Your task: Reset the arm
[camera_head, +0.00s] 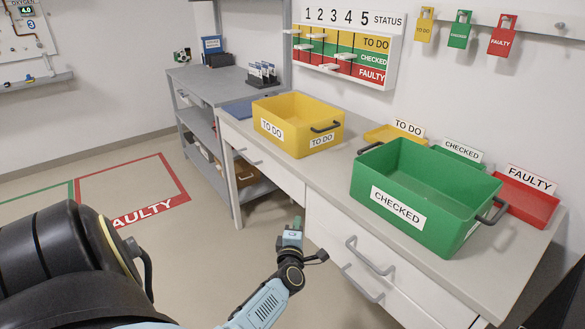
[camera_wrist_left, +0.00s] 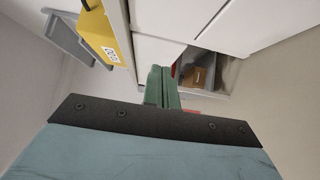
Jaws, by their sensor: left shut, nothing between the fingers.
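My left gripper (camera_head: 297,222) is in front of the counter's drawers, in the lower middle of the head view. Its green fingers are shut with nothing between them. In the left wrist view the fingers (camera_wrist_left: 163,86) are together and point away towards the drawer fronts and an open shelf. My left forearm is light blue and reaches in from below. My right gripper is not in view.
The counter (camera_head: 335,185) holds a yellow TO DO bin (camera_head: 290,140) and a green CHECKED bin (camera_head: 385,225). Drawer handles (camera_head: 365,255) stick out near my left gripper. A grey shelf unit (camera_head: 205,100) stands behind. The floor (camera_head: 225,250) left of the gripper is clear.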

